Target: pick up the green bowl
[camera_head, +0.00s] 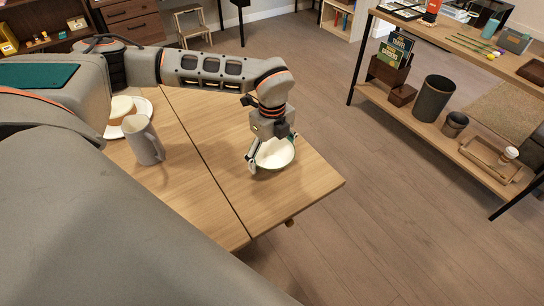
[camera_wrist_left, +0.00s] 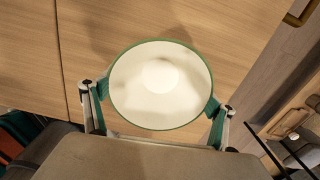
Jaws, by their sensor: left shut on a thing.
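The green bowl (camera_head: 276,154) has a white inside and a green rim. It is near the right end of the wooden table (camera_head: 305,185) in the head view. My left gripper (camera_head: 270,158) reaches down over it from above. In the left wrist view the bowl (camera_wrist_left: 160,85) sits between the two fingers of my left gripper (camera_wrist_left: 160,110), whose green pads touch its sides. I cannot tell whether the bowl rests on the table or is just above it. My right gripper is not in view.
A grey pitcher (camera_head: 144,140) and a white plate (camera_head: 143,106) with food stand at the table's left. A shelf unit (camera_head: 425,118) with bins and trays stands to the right, across open floor (camera_head: 365,215). A step stool (camera_head: 191,24) stands at the back.

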